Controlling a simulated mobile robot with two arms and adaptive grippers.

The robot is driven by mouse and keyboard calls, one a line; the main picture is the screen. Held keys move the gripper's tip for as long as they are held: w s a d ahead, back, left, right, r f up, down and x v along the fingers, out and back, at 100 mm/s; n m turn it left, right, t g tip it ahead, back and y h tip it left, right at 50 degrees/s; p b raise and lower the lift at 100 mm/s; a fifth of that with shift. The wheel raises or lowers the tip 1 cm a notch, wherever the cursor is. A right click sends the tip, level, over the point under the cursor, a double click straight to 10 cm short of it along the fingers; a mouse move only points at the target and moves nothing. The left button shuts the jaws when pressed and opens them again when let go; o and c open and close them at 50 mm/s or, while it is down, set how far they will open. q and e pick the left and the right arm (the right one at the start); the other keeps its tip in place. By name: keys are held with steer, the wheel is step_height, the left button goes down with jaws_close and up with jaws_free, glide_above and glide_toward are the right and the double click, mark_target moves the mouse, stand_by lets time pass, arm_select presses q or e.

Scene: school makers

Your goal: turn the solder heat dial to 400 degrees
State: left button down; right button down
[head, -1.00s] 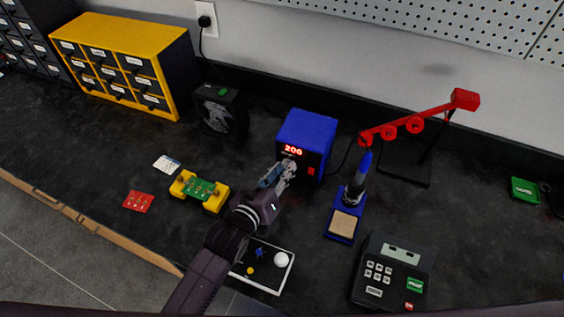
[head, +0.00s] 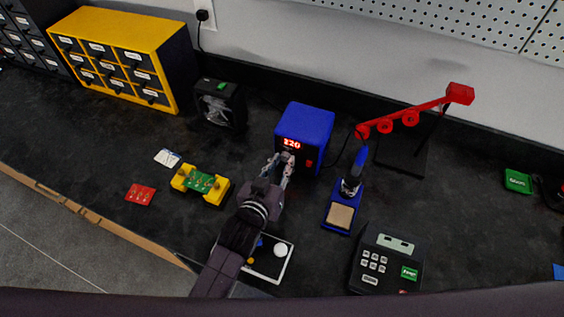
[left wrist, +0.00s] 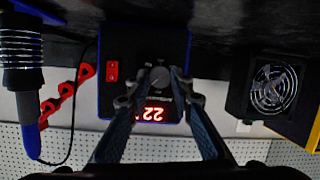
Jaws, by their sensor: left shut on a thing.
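The blue solder station (head: 306,122) stands on the dark bench, its red display (head: 292,143) reading about 220. In the left wrist view the station (left wrist: 117,38) appears upside down, with red digits (left wrist: 152,115) partly covered by a finger. The grey heat dial (left wrist: 160,77) sits on its dark front face. My left gripper (head: 281,160) reaches the front of the station. In the wrist view its fingertips (left wrist: 159,86) are on either side of the dial, shut on it. In the head view the gripper hides the dial. My right gripper is not in view.
A black fan (head: 220,103) stands left. A white-rimmed tray (head: 285,265) lies below my arm. A yellow board holder (head: 184,178) is left of it.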

arm_select(q)
steer(key=c, duration=1.7)
jaws_free()
steer(key=v, duration=1.2)
